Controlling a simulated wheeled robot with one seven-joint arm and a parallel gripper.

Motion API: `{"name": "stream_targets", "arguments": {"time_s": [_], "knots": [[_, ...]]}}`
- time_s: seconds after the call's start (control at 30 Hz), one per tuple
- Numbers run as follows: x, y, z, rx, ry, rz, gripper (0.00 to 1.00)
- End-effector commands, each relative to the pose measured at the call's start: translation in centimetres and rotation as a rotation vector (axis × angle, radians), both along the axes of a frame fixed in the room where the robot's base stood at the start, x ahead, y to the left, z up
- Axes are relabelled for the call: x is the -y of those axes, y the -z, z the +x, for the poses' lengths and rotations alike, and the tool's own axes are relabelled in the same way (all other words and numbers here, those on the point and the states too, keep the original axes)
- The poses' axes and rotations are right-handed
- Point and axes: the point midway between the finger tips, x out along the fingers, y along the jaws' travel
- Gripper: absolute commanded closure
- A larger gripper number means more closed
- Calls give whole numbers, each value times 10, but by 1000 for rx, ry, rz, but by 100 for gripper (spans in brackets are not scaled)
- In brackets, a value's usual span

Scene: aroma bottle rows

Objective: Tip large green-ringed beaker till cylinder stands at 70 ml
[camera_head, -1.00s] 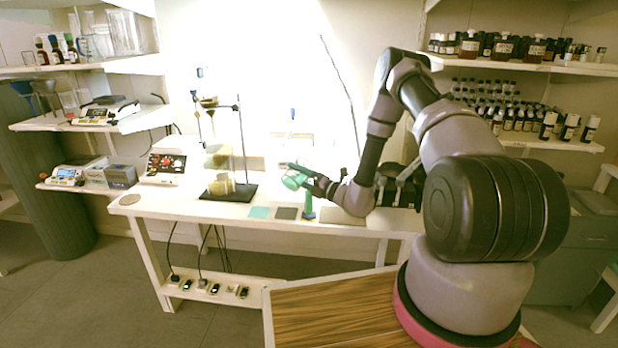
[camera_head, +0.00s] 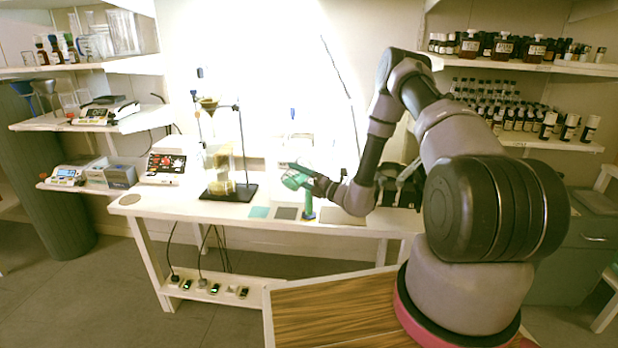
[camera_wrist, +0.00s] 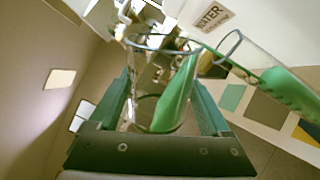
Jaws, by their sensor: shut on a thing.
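My gripper (camera_wrist: 160,115) is shut on a clear beaker (camera_wrist: 137,60) holding green liquid. The beaker is tilted, with its open rim toward the cylinder, and the liquid lies along one side. In the head view the beaker (camera_head: 293,180) is held above the bench at the end of my arm. The clear cylinder (camera_wrist: 232,52) stands beside the beaker's mouth and also holds green liquid. A thin green streak runs from the beaker's lip into the cylinder's mouth. The cylinder (camera_head: 308,206) looks upright in the head view. Its graduations and the liquid's reading cannot be made out.
Flat teal and grey squares (camera_head: 259,212) (camera_head: 286,213) lie on the white bench (camera_head: 170,207) left of the cylinder. A stand with a funnel (camera_head: 208,103) and glassware is further left. A red-topped device (camera_head: 166,163) stands beyond it. Shelves of bottles are at right.

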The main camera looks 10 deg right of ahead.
Motion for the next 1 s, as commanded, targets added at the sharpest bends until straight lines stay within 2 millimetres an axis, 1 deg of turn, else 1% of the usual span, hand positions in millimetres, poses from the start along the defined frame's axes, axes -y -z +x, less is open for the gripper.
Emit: {"name": "stream_targets", "arguments": {"time_s": [0.27,0.53,0.8,0.87,1.0], "knots": [[0,-1,0,-1,0,3,92],[-1,-1,-1,156,1,-170,92],[-2,-1,-1,168,0,-184,92],[-2,1,-2,181,0,-200,92],[-6,13,-5,263,0,-290,92]]}}
